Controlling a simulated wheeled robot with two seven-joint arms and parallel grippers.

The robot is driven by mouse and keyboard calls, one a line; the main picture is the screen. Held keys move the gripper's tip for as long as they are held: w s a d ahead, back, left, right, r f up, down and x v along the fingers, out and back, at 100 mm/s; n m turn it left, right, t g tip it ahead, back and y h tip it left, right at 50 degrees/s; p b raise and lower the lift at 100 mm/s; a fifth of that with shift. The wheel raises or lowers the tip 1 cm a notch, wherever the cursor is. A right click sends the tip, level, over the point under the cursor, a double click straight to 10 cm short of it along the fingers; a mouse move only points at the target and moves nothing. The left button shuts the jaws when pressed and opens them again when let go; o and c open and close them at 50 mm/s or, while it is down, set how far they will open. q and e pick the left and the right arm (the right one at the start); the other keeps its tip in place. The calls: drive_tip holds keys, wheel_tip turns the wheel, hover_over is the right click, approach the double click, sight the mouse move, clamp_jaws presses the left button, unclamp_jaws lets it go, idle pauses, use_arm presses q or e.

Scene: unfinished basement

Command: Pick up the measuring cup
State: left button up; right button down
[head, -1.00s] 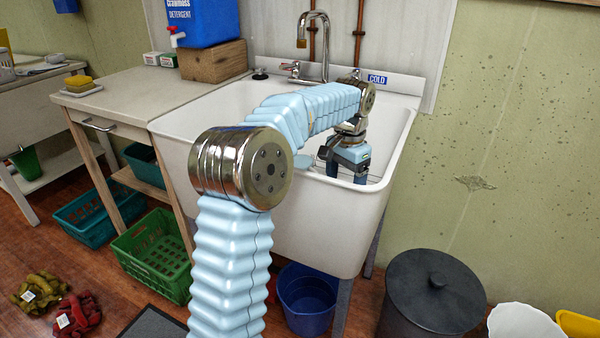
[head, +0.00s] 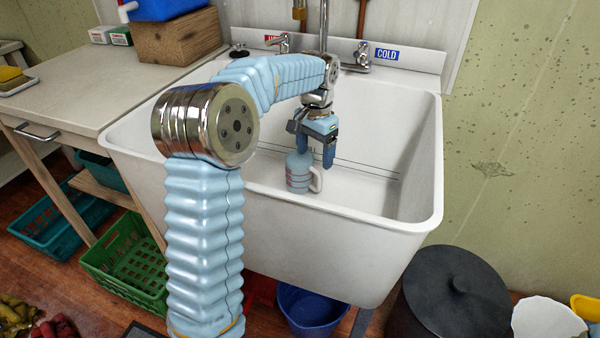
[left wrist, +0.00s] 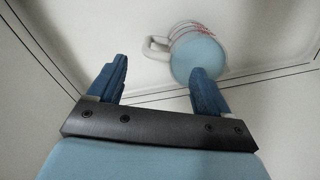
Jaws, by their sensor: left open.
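The measuring cup (head: 298,172) is pale blue with red markings and a whitish handle (head: 315,180) on its right side. My left gripper (head: 315,150) is over the sink, fingers pointing down, open and empty, just above and behind the cup. In the left wrist view the cup (left wrist: 198,55) shows its round blue end beyond the right finger, and its handle points left into the gap between the fingertips (left wrist: 160,68). My right gripper is out of view.
The sink (head: 410,190) has raised walls around the gripper, with a faucet and taps (head: 362,55) at the back. A counter (head: 90,95) with a wooden block (head: 178,38) stands left. A dark lidded bin (head: 455,295) and a blue bucket (head: 310,308) are below.

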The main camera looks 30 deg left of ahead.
sight(305, 175)
use_arm(q)
drive_tip(key=f, duration=0.9)
drive_tip(key=shift+d+f, duration=0.2)
drive_tip(key=shift+f, duration=0.1)
clamp_jaws()
